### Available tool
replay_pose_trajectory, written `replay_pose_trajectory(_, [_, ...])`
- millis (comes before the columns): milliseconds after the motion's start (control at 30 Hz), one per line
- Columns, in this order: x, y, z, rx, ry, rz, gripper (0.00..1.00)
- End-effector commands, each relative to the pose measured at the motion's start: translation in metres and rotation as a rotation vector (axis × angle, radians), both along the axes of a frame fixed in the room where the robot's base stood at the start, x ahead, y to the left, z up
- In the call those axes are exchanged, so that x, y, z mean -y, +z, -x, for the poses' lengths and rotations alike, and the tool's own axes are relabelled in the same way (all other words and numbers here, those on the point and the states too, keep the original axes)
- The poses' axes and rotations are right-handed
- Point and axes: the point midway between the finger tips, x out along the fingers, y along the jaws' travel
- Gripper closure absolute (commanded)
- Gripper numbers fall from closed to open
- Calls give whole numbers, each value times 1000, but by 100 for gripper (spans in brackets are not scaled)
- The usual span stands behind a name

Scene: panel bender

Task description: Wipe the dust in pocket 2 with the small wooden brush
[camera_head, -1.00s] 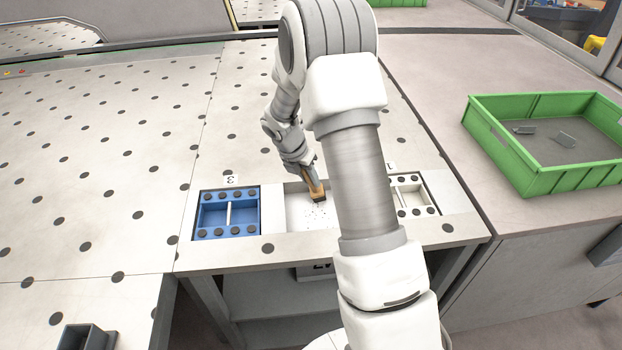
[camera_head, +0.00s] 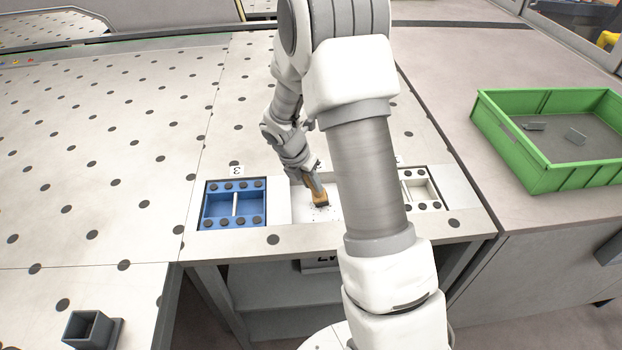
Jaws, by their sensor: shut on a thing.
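The small wooden brush (camera_head: 320,199) is held in my gripper (camera_head: 314,184), which is shut on it. Its dark bristles point down at the white floor of pocket 2 (camera_head: 302,214), the middle pocket at the table's front edge. Whether the bristles touch the floor is hard to tell. Small dark specks of dust (camera_head: 319,212) lie on the pocket floor by the bristles. My arm hides the right part of the pocket.
A blue insert (camera_head: 234,204) fills the pocket marked 3 on the left. A white insert (camera_head: 421,188) sits in the right pocket, partly behind my arm. A green crate (camera_head: 533,168) with small grey parts stands at right. A grey holder (camera_head: 88,329) is at lower left.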

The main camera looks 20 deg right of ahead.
Motion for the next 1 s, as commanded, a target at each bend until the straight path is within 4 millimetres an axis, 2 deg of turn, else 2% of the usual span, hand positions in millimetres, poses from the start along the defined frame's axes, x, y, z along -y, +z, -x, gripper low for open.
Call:
replay_pose_trajectory(233, [-7,-1,22,0,3,1,100])
replay_pose_trajectory(533, [-10,-1,33,1,2,0,100])
replay_pose_trajectory(800, [-16,-1,56,0,3,0,100])
replay_pose_trajectory(1000, [-19,-1,65,1,2,0,100])
